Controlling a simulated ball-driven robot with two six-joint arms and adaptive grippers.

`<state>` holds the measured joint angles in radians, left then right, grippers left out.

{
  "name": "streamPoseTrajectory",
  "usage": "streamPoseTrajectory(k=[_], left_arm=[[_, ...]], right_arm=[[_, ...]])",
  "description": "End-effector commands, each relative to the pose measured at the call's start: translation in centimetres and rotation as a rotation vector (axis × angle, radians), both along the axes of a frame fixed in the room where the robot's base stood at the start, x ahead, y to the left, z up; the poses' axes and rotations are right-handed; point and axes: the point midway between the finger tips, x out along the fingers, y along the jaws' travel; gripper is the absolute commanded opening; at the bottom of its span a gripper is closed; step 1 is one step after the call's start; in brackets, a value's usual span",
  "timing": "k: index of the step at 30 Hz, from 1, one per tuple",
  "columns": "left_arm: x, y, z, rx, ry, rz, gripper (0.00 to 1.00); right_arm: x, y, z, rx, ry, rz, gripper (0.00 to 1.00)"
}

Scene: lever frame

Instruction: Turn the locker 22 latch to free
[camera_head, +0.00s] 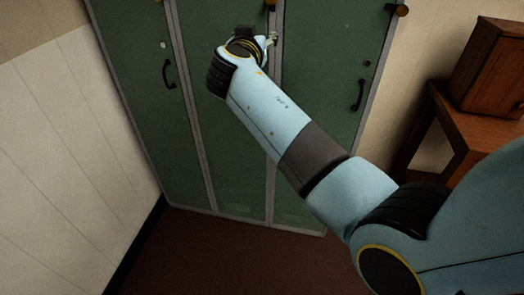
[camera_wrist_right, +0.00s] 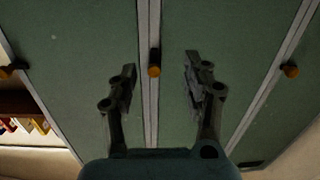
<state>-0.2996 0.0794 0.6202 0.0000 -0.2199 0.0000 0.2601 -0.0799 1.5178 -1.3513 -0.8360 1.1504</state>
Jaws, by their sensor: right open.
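Green locker doors (camera_head: 230,150) stand side by side in the head view. Small latches with orange ends sit along their grey frame strips; one latch (camera_head: 270,4) shows at the top edge above my right gripper (camera_head: 271,39). In the right wrist view, a latch with an orange end (camera_wrist_right: 154,70) lies on the grey strip between the two spread fingers of my right gripper (camera_wrist_right: 160,75). The gripper is open, with a gap on each side of the latch. No locker number is readable, so I cannot tell which latch is 22's. My left gripper is out of view.
Other latches show at the right (camera_wrist_right: 290,70) and left (camera_wrist_right: 8,71) of the wrist view. Black door handles (camera_head: 168,74) (camera_head: 358,95) stick out from the doors. A wooden table (camera_head: 440,135) with a wooden box (camera_head: 490,68) stands at the right. A pale wall (camera_head: 60,150) borders the left.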

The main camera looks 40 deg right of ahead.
Motion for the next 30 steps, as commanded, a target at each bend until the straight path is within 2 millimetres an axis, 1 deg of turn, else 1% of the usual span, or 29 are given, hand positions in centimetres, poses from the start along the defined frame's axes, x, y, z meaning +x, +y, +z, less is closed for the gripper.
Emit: streamPoseTrajectory(k=[6, 17, 30], left_arm=[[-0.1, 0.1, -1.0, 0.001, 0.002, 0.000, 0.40], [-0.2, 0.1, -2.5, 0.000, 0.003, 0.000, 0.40], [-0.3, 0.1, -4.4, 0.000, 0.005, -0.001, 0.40]], right_arm=[[-0.3, 0.5, -4.8, 0.011, 0.086, 0.039, 0.49], [-1.3, 1.3, -12.6, 0.031, 0.230, 0.107, 0.49], [-3.7, 2.3, -22.0, 0.063, 0.394, 0.190, 0.49]])
